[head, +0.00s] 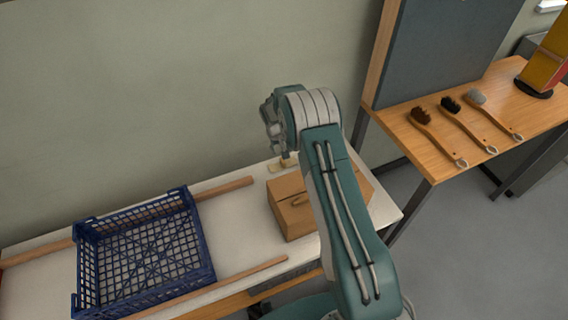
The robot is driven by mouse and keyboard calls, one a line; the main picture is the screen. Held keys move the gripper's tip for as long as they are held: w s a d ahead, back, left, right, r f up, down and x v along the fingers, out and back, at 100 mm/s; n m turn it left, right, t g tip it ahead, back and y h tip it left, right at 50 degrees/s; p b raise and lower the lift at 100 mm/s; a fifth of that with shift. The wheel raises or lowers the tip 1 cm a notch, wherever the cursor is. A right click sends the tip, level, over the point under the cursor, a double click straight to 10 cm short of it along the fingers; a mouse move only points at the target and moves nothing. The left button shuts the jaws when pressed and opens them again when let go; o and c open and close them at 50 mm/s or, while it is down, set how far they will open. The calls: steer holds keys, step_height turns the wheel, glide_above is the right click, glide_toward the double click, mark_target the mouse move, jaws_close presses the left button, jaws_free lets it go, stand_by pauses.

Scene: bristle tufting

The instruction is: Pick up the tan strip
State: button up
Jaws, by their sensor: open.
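A small pale tan piece (283,164), which looks like the tan strip, lies on the white tabletop behind the cardboard box. It is partly hidden at its right end. My gripper (287,156) is at the end of my arm, pointing down just above or at this piece. The fingers are small and partly hidden by my arm, so I cannot tell whether they touch it. The gripper is open.
The cardboard box (288,224) stands in front, partly behind my arm. A blue crate (91,287) sits between wooden rails on the white table (232,221). Several brushes (470,126) lie on a wooden table (416,152) at right, below a dark panel (440,45).

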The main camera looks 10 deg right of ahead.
mark_target(282, 160)
steer(key=f, duration=0.3)
steer(key=shift+w+a+f, duration=0.1)
steer(key=shift+w, duration=0.1)
steer(key=f, duration=0.2)
steer(key=d+f, duration=0.1)
steer(key=f, duration=0.1)
steer(key=shift+w+d+f, duration=0.1)
steer(key=shift+w+f, duration=0.1)
steer(key=shift+f, duration=0.05)
steer(key=shift+w+f, duration=0.1)
steer(key=shift+f, duration=0.25)
steer(key=shift+a, duration=0.25)
steer(key=shift+d, duration=0.15)
jaws_close()
